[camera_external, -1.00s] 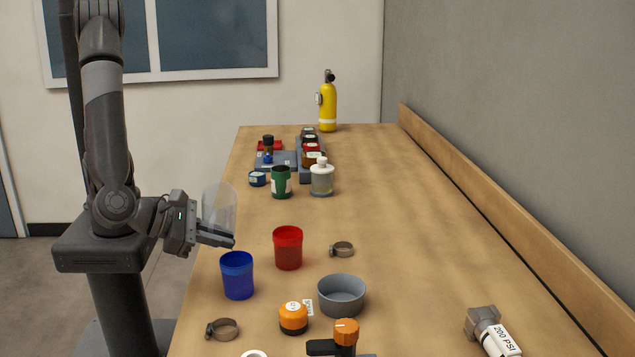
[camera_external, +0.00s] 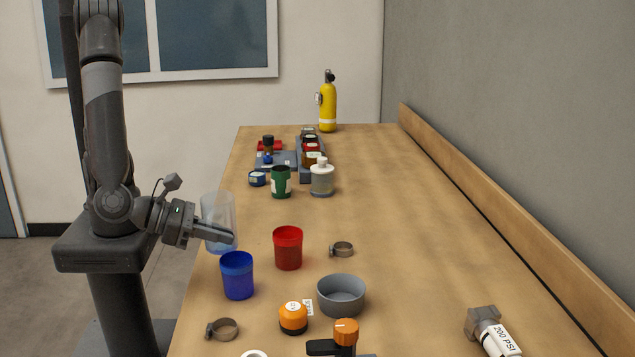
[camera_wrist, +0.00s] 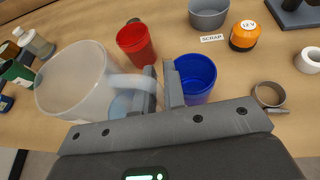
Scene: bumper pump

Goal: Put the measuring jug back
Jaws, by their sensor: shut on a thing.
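The measuring jug (camera_external: 217,212) is clear and upright in the external view, above the left edge of the workbench. Its lower part looks bluish. In the wrist view the jug (camera_wrist: 72,85) is at left, seen into its open mouth, with its handle at my fingers. My gripper (camera_external: 229,237) is shut on the handle; the fingers also show in the wrist view (camera_wrist: 160,82). The fingers hide part of the handle. The blue cup (camera_external: 238,276) stands just in front of the jug, and the red cup (camera_external: 288,248) to its right.
The workbench (camera_external: 420,260) has wide free room at right. A grey bowl (camera_external: 341,296), orange-lidded jar (camera_external: 293,318) and metal clamp (camera_external: 221,329) are in front. A green cup (camera_external: 281,183) and pump bottle (camera_external: 322,180) stand farther back. A yellow cylinder (camera_external: 328,106) is at the far end.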

